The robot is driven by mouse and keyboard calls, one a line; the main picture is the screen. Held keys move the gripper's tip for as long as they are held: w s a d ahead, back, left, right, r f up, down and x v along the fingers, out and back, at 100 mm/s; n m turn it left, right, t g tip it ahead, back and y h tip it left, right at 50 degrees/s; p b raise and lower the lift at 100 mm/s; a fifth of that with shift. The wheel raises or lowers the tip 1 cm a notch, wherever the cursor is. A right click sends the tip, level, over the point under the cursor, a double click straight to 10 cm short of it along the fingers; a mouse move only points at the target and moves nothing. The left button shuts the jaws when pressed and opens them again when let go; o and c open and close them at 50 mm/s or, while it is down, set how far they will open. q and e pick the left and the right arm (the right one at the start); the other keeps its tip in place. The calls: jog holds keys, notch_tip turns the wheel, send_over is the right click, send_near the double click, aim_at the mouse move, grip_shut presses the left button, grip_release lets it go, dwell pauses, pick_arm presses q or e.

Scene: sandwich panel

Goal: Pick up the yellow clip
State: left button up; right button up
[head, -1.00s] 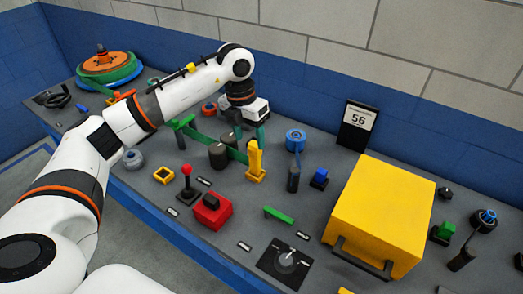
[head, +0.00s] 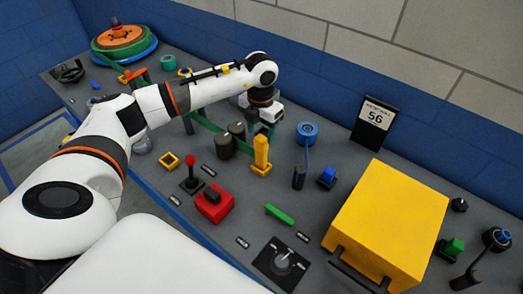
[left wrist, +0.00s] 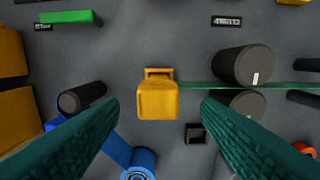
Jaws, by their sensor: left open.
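The yellow clip (head: 261,155) stands upright on the grey panel, right of two dark cylinders, and a thin green strip runs between them. In the left wrist view the clip (left wrist: 158,100) is seen from above, in the gap between my two teal fingers. My left gripper (head: 262,128) is open and empty, just behind and above the clip in the head view; it also shows in the left wrist view (left wrist: 160,106). The fingers appear apart from the clip on both sides. My right gripper is not in view.
Dark cylinders (head: 221,146) stand left of the clip. A dark post (head: 299,178) and a blue reel (head: 307,132) are on its right. A red block (head: 215,204) and red-knobbed lever (head: 190,170) are in front. A large yellow box (head: 390,220) stands further right.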

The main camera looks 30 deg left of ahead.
aim_at(261, 138)
pick_arm(q)
notch_tip(261, 138, down, 3)
jog(key=shift+d+f+p, duration=0.1)
jog(key=shift+f+p, duration=0.1)
jog(key=shift+p, duration=0.55)
jog(key=shift+f, duration=0.3)
jog(key=shift+c, duration=0.7)
grip_shut()
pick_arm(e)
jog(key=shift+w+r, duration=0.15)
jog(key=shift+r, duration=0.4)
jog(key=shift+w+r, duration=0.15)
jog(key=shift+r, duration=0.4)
